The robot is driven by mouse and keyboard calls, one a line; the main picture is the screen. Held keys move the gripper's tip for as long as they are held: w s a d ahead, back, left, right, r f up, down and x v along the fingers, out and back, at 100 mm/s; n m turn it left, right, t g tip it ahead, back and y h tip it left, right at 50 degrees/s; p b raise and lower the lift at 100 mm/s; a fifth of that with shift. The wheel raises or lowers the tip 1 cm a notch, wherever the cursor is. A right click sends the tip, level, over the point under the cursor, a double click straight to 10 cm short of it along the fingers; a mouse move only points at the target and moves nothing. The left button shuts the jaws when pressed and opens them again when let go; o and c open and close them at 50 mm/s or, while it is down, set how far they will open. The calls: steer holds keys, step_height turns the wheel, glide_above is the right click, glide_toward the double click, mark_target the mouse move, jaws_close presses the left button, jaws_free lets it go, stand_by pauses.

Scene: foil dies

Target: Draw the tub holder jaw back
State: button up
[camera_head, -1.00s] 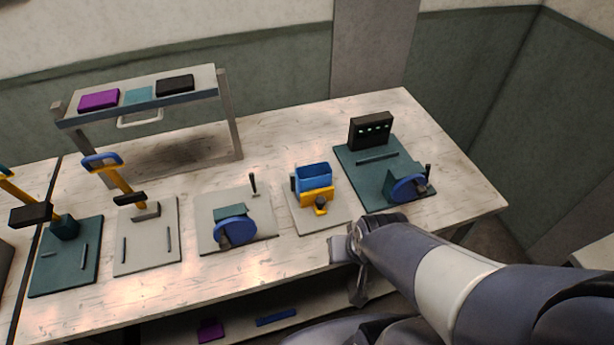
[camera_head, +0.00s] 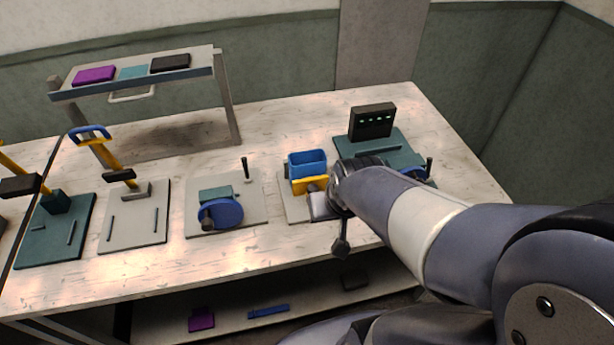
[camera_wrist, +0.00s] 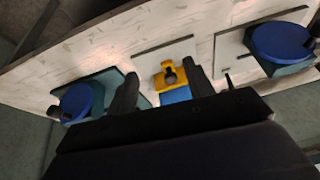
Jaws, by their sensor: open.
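The tub holder is a pale plate (camera_head: 292,210) carrying a blue open tub (camera_head: 307,163) with a yellow jaw (camera_head: 308,185) against its near side. My gripper (camera_head: 322,206) is over the front of this holder and hides the jaw's handle in the head view. In the wrist view, my open gripper (camera_wrist: 162,80) has one dark finger on each side of the yellow jaw (camera_wrist: 166,80) and its dark knob. The blue tub (camera_wrist: 175,96) shows just below the jaw there, partly hidden by my gripper's body. I cannot tell whether the fingers touch the jaw.
A blue-wheeled device (camera_head: 220,214) on a pale plate stands left of the holder. A teal plate with a dark box (camera_head: 371,121) stands right, partly behind my arm. Yellow-levered presses (camera_head: 115,165) and a raised shelf (camera_head: 135,88) are farther left. Bare tabletop lies in front.

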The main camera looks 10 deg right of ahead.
steer(key=b, duration=1)
glide_toward(313, 188)
steer(key=s+r, duration=0.1)
steer(key=shift+n, duration=0.3)
steer(key=x, duration=1)
steer(key=shift+w, duration=0.25)
steer(key=shift+r, duration=0.1)
jaws_close()
